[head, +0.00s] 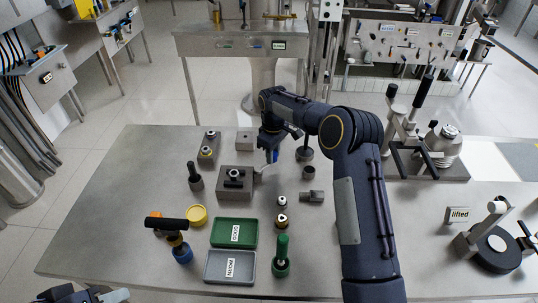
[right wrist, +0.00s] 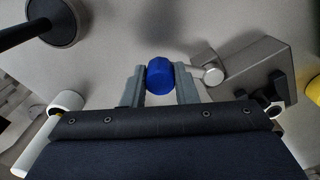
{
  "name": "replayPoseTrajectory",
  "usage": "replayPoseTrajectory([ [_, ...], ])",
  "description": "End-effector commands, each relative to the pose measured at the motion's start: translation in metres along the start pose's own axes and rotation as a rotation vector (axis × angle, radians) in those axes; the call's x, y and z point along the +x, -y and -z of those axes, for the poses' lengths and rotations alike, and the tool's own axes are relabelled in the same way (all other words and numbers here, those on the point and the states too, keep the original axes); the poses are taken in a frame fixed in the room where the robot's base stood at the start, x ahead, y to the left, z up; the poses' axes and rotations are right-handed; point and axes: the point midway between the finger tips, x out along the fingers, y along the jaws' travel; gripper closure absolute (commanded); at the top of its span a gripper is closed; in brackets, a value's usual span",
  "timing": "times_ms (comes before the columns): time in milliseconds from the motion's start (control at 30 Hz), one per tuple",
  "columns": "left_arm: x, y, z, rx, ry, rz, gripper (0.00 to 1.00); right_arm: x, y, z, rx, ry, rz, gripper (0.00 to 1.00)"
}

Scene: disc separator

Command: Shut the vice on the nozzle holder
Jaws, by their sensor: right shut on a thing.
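The vice (head: 225,186) is a grey block on the left-centre of the table. A dark round part with a crossbar, seemingly the nozzle holder (head: 233,174), sits at its top. A pale lever (head: 262,167) runs from the vice's right side toward my right gripper (head: 273,150). In the right wrist view my right gripper (right wrist: 160,82) is shut on a blue knob (right wrist: 160,72), with a finger on each side. The lever's pale end (right wrist: 209,74) and the grey block (right wrist: 258,68) lie right of it. A dark part of my left gripper (head: 88,295) shows at the bottom left edge; its fingers are unclear.
Small metal parts (head: 311,196) stand right of the vice. Green (head: 251,243) and grey (head: 210,278) trays and a black-handled tool (head: 167,223) are nearer. A lever press (head: 450,165) stands at right. The table's left front is bare.

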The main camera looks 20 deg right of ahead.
Motion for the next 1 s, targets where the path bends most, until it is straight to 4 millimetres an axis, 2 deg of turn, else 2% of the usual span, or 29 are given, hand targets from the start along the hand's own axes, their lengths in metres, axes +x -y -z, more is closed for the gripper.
replayPoseTrajectory([
  [400,-0.0039,-0.0018,0.002,0.0,0.0,0.0,0.64,-0.0017,-0.0076,0.0036,-0.169,-0.003,-0.004,1.0],
  [933,-0.0041,-0.0019,0.0021,0.0,0.0,0.0,0.64,-0.0019,-0.0079,0.0049,-0.193,-0.004,-0.005,1.0],
  [967,-0.0041,-0.0019,0.0021,0.0,0.0,0.0,0.64,-0.0019,-0.0079,0.0049,-0.193,-0.004,-0.005,0.73],
  [1000,-0.0041,-0.0019,0.0021,0.0,0.0,0.0,0.64,-0.0019,-0.0079,0.005,-0.193,-0.004,-0.005,0.67],
])
